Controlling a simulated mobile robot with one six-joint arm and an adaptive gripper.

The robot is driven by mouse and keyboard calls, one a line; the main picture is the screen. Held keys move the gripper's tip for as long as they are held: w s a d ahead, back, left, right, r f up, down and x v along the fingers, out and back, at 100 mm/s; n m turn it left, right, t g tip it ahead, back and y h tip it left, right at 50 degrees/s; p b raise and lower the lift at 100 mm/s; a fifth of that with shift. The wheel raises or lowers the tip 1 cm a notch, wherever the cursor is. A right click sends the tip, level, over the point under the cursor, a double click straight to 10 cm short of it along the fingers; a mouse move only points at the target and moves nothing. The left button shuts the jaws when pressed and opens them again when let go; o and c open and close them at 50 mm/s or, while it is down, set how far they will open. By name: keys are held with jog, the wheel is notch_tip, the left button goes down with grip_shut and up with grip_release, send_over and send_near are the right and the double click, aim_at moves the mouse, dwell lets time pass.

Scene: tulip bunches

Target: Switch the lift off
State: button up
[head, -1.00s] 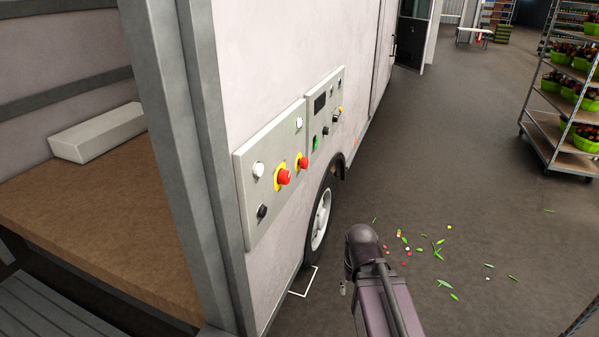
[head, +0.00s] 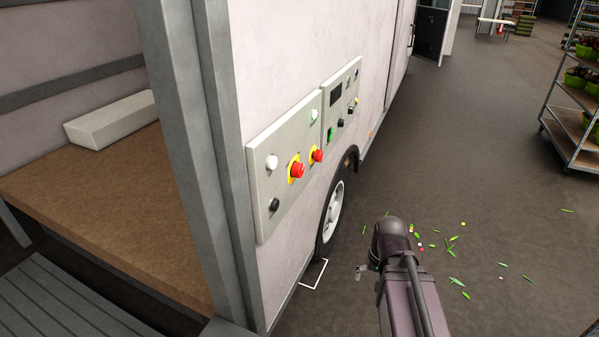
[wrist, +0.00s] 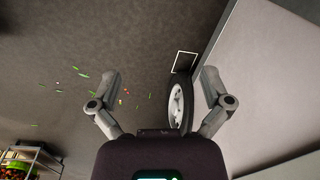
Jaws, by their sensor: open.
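Two grey control panels are on the truck's pale side wall in the head view. The nearer panel (head: 283,208) has a white button (head: 271,162), a black knob (head: 274,204), two red mushroom buttons on yellow plates (head: 297,170) (head: 317,155) and a pale greenish lamp or button (head: 314,114). The farther panel (head: 353,78) has a dark display (head: 336,93), a green switch (head: 330,134) and small dark knobs. No label is readable, so I cannot tell which control is the lift's. My gripper (wrist: 160,78) is open and empty, away from the panels; only part of it (head: 367,268) shows in the head view.
The truck's grey corner post (head: 190,150) stands left of the panels. Its wheel (head: 333,212) is below them, beside a white floor marking (head: 315,275). Leaf scraps (head: 453,250) litter the floor. A plant trolley (head: 565,145) stands at the right; the floor between is open.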

jog(key=w+a+r+m+y, duration=0.2)
jog(key=w+a+m+y, duration=0.2)
jog(key=w+a+m, duration=0.1)
jog(key=m+t+y, duration=0.6)
jog(key=m+y, duration=0.6)
jog(key=m, duration=0.6)
send_near(302, 172)
jog(key=s+v, duration=0.1)
jog(key=v, duration=0.2)
jog(key=shift+w+r+b, duration=0.15)
jog(key=shift+w+b, duration=0.2)
jog(key=shift+b, duration=0.05)
jog(key=x, duration=1.3)
jog(key=shift+w+a, duration=0.15)
jog(key=shift+a, duration=0.2)
